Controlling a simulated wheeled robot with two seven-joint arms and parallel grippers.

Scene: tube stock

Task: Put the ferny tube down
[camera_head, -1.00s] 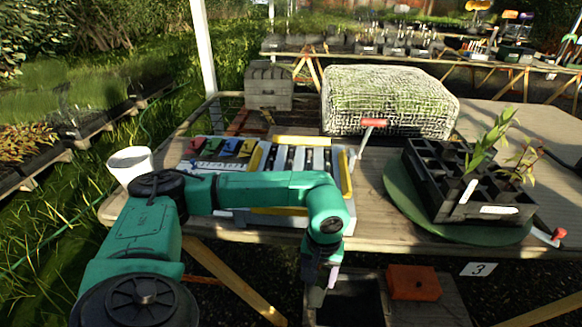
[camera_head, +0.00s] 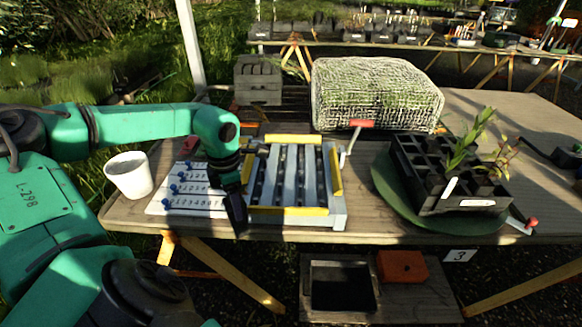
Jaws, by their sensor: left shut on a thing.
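My left gripper (camera_head: 238,214) points down at the left end of the yellow-edged rack (camera_head: 335,212), over the border with the white numbered panel (camera_head: 192,202). It is shut on a dark, slim thing, most likely the ferny tube; no fronds can be made out, and the fingers hide much of it. Whether it touches the rack or panel I cannot tell. The black cell tray (camera_head: 470,205) at the right holds a tall leafy plant (camera_head: 465,148) and a smaller reddish one (camera_head: 503,157).
A white cup (camera_head: 130,176) stands left of the panel. A red-handled tool (camera_head: 361,123) stands behind the rack's right end, before a mesh-covered block (camera_head: 375,92). The tray rests on a round green mat (camera_head: 391,195). A dark bin (camera_head: 342,287) sits below the table front.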

